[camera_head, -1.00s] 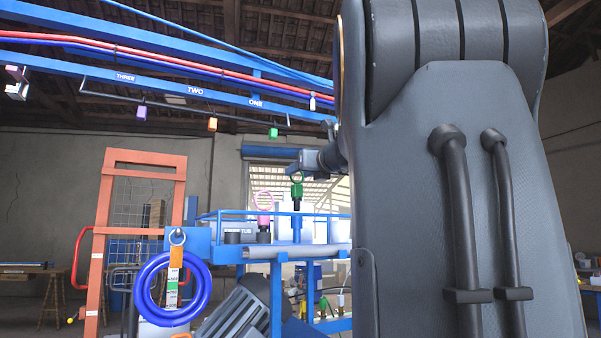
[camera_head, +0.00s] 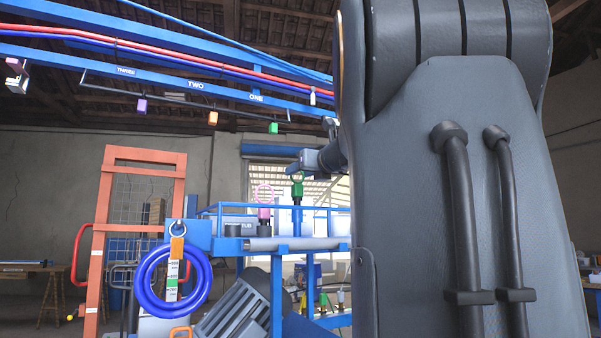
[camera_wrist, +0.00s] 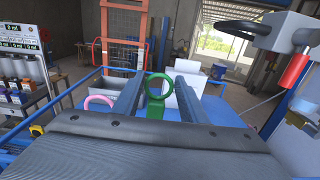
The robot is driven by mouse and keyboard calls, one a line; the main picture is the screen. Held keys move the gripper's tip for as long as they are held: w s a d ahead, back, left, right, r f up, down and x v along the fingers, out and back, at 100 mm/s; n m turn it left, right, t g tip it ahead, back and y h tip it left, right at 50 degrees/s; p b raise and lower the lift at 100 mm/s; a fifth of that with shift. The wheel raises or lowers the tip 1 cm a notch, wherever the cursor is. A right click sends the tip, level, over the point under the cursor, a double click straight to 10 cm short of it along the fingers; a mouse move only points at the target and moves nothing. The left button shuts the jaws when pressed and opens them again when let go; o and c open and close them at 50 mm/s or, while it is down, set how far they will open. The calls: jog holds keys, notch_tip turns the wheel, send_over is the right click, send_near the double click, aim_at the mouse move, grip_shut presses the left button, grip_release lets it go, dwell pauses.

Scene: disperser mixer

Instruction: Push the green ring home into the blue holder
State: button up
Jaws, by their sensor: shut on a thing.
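The green ring (camera_head: 297,178) stands upright on a green block above the blue holder (camera_head: 297,219) at the bench. The holder is hidden in the wrist view. My arm covers the right of the head view.
A pink ring (camera_head: 264,194) stands on a dark base left of the green one. A blue rail (camera_head: 230,208) runs along the bench. A blue hose coil (camera_head: 140,282) hangs at the front left. An orange frame (camera_head: 104,240) stands behind. White boxes (camera_wrist: 190,82) stand beyond my fingers.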

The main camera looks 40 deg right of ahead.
jog(key=shift+f+b, duration=1.05)
jog(key=shift+f, duration=0.25)
jog(key=o, duration=1.2)
jog(key=shift+c, duration=0.2)
jog(key=b+v, duration=0.1)
jog(key=v, duration=0.6)
jog(key=shift+s, duration=0.4)
jog(key=shift+a, duration=0.1)
